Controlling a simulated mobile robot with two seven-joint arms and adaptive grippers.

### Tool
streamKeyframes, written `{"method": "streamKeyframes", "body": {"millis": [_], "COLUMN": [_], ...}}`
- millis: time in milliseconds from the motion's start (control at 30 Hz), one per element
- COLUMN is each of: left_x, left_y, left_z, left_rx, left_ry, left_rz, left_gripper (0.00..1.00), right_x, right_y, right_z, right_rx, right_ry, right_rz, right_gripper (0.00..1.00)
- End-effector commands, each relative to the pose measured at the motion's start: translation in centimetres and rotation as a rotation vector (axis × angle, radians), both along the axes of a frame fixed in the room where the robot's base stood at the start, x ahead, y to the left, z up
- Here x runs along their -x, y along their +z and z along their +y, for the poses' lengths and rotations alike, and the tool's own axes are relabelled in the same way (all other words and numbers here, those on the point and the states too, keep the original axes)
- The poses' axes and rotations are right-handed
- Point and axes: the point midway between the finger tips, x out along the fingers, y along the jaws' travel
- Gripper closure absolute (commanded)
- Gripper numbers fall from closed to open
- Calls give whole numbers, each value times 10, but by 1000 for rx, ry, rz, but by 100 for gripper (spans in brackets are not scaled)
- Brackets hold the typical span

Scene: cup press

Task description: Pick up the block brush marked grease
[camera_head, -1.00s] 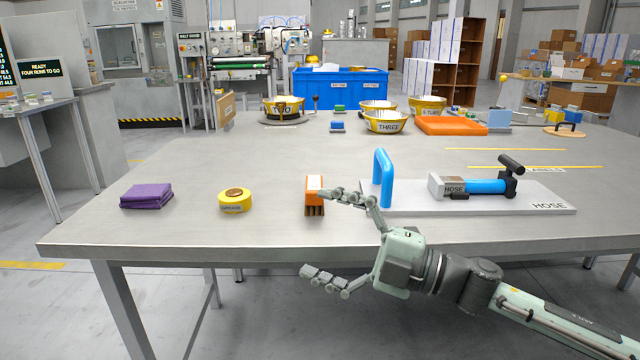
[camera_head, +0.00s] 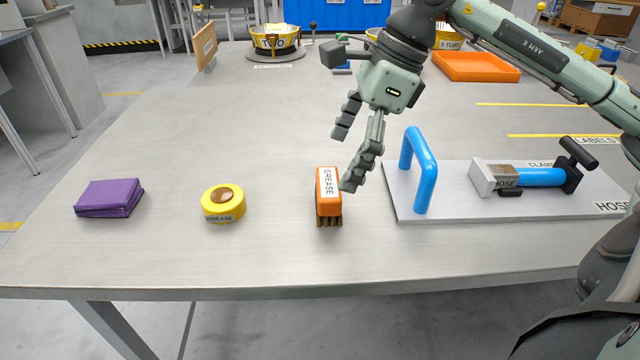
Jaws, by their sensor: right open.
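The block brush (camera_head: 328,193) has an orange body, a white top label reading GREASE and brown bristles facing down. It stands on the grey table (camera_head: 270,262) near the front edge. My right gripper (camera_head: 345,160) is open and empty. It reaches down from the upper right, with its fingertips above and behind the brush. One fingertip appears close to the brush's right side; I cannot tell whether it touches. My left gripper is not in view.
A yellow tin (camera_head: 223,204) marked GREASE and a folded purple cloth (camera_head: 109,198) lie to the left. At right, a grey board (camera_head: 460,205) marked HOSE carries a blue handle (camera_head: 425,172) and a clamp (camera_head: 530,178). An orange tray (camera_head: 476,66) lies farther back.

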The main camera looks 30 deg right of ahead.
Motion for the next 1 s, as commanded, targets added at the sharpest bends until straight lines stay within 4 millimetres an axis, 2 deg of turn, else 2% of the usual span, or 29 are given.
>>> {"method": "streamKeyframes", "body": {"millis": [400,533,733,1000], "left_x": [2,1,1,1], "left_y": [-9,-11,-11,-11], "left_z": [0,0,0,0], "left_rx": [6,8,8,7], "left_ry": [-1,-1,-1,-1], "left_rz": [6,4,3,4], "left_gripper": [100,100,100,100], "right_x": [-10,-12,-13,-13], "right_y": [-53,-61,-62,-61], "right_z": [14,17,17,17], "right_rx": [-6,-5,-5,-5], "right_ry": [1,0,-1,-1], "right_rz": [2,1,0,0], "right_gripper": [0,0,0,32]}}
